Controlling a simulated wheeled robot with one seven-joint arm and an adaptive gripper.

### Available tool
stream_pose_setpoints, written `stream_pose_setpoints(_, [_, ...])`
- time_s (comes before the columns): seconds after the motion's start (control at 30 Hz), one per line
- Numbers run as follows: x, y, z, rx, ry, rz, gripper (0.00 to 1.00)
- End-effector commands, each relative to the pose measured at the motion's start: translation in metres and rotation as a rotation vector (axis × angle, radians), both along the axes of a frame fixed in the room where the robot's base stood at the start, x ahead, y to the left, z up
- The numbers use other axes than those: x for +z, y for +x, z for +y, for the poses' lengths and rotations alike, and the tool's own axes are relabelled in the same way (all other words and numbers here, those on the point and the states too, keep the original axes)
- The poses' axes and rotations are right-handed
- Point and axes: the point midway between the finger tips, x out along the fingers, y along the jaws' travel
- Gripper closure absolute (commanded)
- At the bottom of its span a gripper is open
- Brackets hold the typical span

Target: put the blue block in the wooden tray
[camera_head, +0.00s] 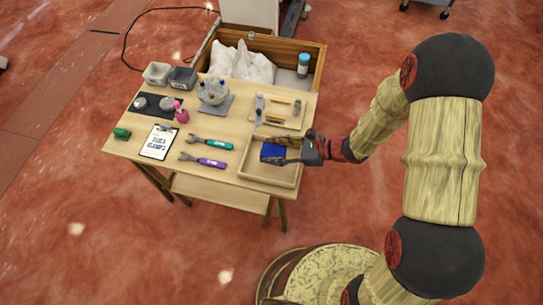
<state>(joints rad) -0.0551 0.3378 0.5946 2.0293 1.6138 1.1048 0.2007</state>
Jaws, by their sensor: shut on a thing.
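The blue block (272,152) is between the fingers of my gripper (285,151), which is shut on it. My gripper reaches in from the right. The wooden tray (262,181) is at the near right corner of the table, a shallow open box with a pale rim. The block shows over the tray's far left part. I cannot tell from this view whether the block touches the tray floor or hangs above it. My gripper hides part of the tray's far side and the block's edges.
The wooden table (160,120) also bears a purple-handled wrench (211,162), a teal-handled wrench (218,145), a clipboard (159,142), a pink bottle (181,113), a round device (213,92) and small bins (182,78). A wooden crate (318,58) with a blue-capped bottle (303,65) stands behind.

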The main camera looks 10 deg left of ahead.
Motion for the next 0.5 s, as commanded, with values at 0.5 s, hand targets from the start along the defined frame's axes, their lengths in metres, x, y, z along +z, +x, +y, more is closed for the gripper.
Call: stream_pose_setpoints(0.5, [-0.038, 0.004, 0.007, 0.0, 0.002, -0.002, 1.0])
